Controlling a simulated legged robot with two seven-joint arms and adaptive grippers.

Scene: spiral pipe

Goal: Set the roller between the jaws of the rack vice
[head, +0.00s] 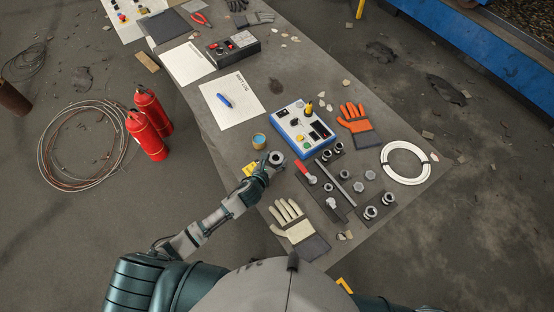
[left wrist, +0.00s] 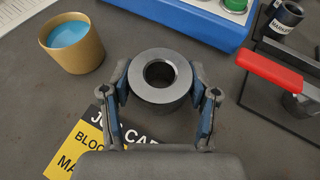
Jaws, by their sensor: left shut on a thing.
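In the left wrist view, a grey metal ring-shaped cylinder with a round hole, which looks like the roller (left wrist: 160,88), stands upright between the blue-edged fingers of my left gripper (left wrist: 163,105). The fingers are shut on its sides. In the head view, the roller (head: 277,158) shows at the tip of the left gripper (head: 273,163), over the workbench. I cannot make out the rack vice's jaws for certain. A red-handled piece (head: 303,169) sits on a dark mat just right of the gripper; its red handle also shows in the left wrist view (left wrist: 270,70). My right gripper is out of view.
A cup with blue contents (head: 259,141) and a blue control box (head: 302,127) stand close beyond the gripper. A yellow-black job card (left wrist: 85,150) lies beneath it. Several metal fittings, a grey bar (head: 334,177), a pale glove (head: 290,220) and a white coil (head: 405,162) lie around.

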